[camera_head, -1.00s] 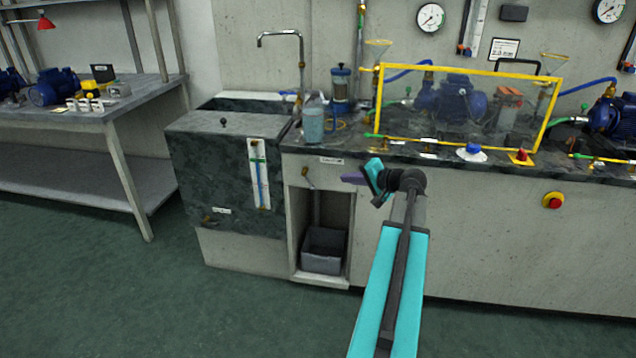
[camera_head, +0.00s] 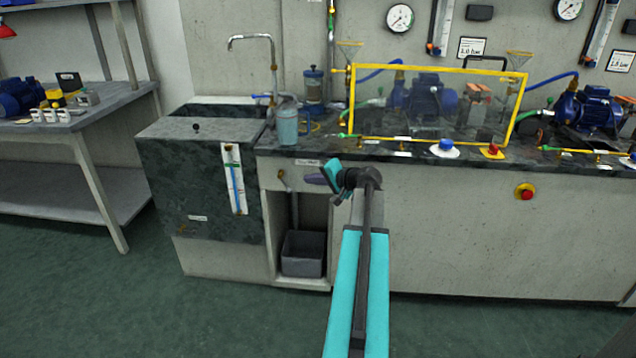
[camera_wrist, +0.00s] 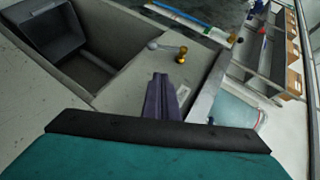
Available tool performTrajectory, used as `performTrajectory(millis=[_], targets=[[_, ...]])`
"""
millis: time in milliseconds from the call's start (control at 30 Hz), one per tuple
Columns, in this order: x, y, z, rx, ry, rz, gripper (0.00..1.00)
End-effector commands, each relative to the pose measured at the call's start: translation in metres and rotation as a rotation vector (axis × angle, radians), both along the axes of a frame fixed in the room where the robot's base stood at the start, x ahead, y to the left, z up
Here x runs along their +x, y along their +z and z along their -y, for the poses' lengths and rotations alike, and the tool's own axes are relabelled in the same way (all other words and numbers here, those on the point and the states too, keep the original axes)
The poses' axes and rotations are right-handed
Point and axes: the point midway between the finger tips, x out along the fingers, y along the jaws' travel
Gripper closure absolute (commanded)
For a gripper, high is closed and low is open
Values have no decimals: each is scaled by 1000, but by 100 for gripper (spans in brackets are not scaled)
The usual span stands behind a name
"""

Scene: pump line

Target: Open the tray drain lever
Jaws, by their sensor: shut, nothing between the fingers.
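The tray drain lever (camera_head: 283,178) is on the grey cabinet front, above the open niche and left of a small label (camera_head: 307,162). In the wrist view the lever has a brass hub and a grey handle with a rounded end (camera_wrist: 160,46), pointing left in that picture. My gripper (camera_head: 315,179) is just right of the lever in the head view. Its purple fingers (camera_wrist: 160,84) are closed together and empty in the wrist view. Their tips are below the lever there, with a visible gap. I cannot tell the exact depth between them.
A grey bin (camera_head: 303,254) stands in the niche below. The niche's side walls are close to my gripper. Above is the dark countertop with a bluish container (camera_head: 287,124) and a yellow-framed clear guard (camera_head: 432,140). A red emergency button (camera_head: 525,192) is farther right. The floor in front is open.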

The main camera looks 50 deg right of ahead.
Motion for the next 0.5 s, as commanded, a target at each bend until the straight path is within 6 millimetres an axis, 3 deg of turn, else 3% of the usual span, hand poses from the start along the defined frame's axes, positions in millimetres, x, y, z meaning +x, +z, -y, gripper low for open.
performTrajectory(millis=[233,500], targets=[[35,-15,4,0,1,0,100],[52,-29,-18,0,0,0,100]])
